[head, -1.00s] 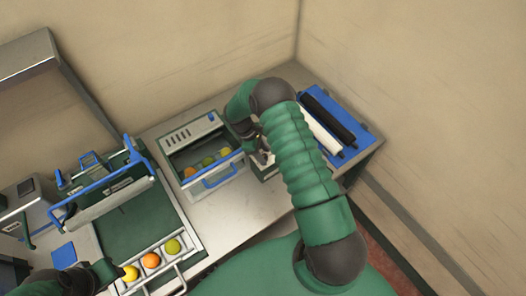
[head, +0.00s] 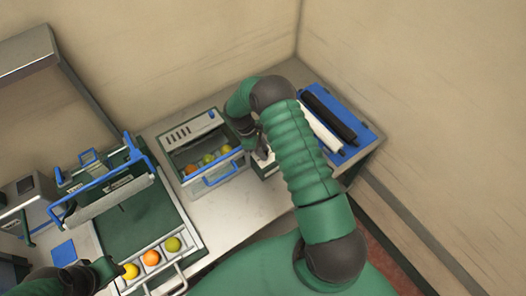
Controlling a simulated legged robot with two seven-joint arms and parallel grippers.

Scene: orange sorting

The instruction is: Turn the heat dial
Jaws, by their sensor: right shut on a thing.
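My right gripper (head: 262,152) is low at the small white-fronted unit (head: 268,171) between the fruit box and the rollers. It is shut on what seems to be the heat dial; fingers and arm hide the dial, so its setting cannot be read. My green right arm covers much of this unit. My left gripper (head: 106,270) is at the lower left, beside the fruit rack; its jaws are too dark and small to read.
A green-and-white box (head: 211,180) with a blue handle holds several fruits. A blue tray (head: 364,128) bears a white and a black roller. A rack (head: 176,264) holds yellow, orange and green fruit. The bench (head: 226,209) is bare in front of the box.

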